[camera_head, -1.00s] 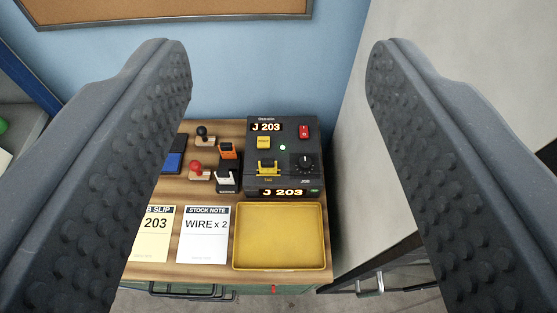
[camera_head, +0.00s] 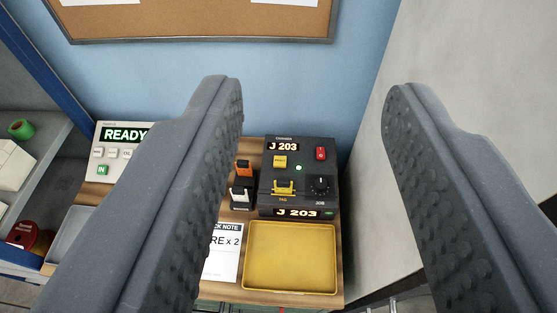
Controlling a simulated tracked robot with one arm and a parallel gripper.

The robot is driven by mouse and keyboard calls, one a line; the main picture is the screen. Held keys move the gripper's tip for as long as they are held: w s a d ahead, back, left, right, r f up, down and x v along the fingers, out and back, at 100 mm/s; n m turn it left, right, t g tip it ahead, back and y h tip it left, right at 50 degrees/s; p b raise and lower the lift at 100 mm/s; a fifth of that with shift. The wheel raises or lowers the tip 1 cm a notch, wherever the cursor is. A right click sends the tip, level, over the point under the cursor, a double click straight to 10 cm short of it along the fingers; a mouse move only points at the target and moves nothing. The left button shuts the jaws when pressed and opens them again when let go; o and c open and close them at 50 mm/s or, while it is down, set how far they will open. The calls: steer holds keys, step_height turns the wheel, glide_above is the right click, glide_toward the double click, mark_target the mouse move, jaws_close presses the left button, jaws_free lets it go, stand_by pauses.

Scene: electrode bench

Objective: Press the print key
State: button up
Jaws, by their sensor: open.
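The print key, a small yellow square key (camera_head: 280,161), sits at the upper left of a dark machine (camera_head: 308,181) on the bench. The machine's upper display reads J 203, and a lower display also reads J 203. A green light is lit beside the key, with a red switch (camera_head: 320,153) and a black knob (camera_head: 320,186) to the right. A yellow piece marked TAG (camera_head: 283,187) is below the key. My gripper (camera_head: 313,90) is open and empty. Its fingers stand wide apart in the foreground, with the machine between and beyond them.
A yellow tray (camera_head: 334,258) lies in front of the machine. An orange-topped and a white-topped holder stand to its left, near a stock note (camera_head: 226,252). A READY panel (camera_head: 104,163) is at the left. A grey wall (camera_head: 470,150) rises at the right.

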jaws_close()
stand_by(1.5)
